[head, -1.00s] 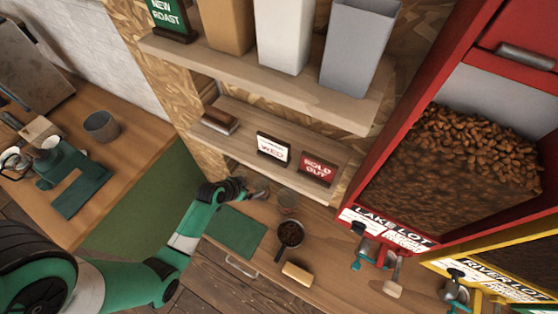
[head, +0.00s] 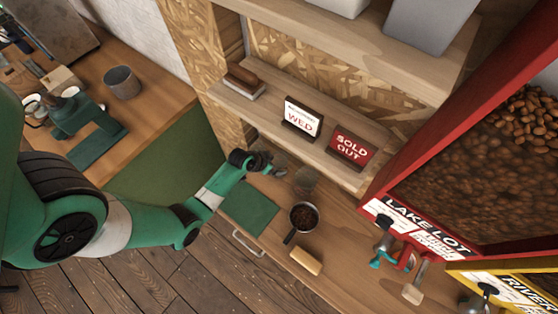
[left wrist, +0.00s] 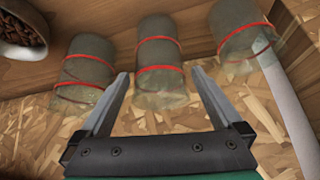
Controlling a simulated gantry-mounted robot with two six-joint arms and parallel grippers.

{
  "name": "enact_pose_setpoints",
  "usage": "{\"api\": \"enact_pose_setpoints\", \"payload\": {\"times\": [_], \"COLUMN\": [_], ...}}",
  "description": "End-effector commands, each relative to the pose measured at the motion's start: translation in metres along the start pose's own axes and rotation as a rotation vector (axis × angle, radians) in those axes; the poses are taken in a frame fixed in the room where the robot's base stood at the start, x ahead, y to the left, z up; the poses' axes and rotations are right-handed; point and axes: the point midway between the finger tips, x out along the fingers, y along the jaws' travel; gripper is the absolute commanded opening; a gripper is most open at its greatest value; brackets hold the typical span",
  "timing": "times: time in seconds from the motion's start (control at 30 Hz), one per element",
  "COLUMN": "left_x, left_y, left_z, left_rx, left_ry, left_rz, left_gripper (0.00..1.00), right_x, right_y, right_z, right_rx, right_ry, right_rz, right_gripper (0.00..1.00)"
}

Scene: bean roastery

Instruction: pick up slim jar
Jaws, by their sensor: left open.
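Three clear glass jars with red bands show in the left wrist view: a left one (left wrist: 84,76), a middle one (left wrist: 159,62) and a right one (left wrist: 240,36). The middle one looks the narrowest, so it may be the slim jar. My left gripper (left wrist: 159,78) is open, with the middle jar between and just beyond its fingertips, not gripped. In the head view my left gripper (head: 272,168) is over the back of the counter, under the lower shelf. One glass jar (head: 306,180) stands just right of it; the others are hard to make out there. My right gripper is not in view.
A dark pan of beans (head: 303,217), a green mat (head: 250,206) and a tan block (head: 306,261) are on the counter nearby. The low shelf (head: 265,112) with WED and SOLD OUT signs overhangs the jars. The red LAKE LOT bin (head: 425,226) stands at right.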

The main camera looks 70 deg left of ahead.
Motion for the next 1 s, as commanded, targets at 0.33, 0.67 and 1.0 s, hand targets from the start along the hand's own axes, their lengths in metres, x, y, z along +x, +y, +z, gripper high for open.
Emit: {"api": "enact_pose_setpoints", "payload": {"times": [0.33, 0.67, 1.0], "left_x": [0.045, 0.043, 0.043], "left_y": [0.002, 0.002, 0.002], "left_z": [0.002, 0.002, 0.001], "left_rx": [0.001, 0.001, 0.001], "left_ry": [0.001, 0.001, 0.001], "left_rz": [-0.001, 0.0, -0.001], "left_gripper": [1.0, 0.71, 0.22], "right_x": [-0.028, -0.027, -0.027], "right_y": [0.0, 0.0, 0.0], "right_z": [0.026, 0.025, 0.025], "right_rx": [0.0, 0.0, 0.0], "right_ry": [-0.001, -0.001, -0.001], "right_rz": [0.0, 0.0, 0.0], "right_gripper": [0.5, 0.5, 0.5]}}
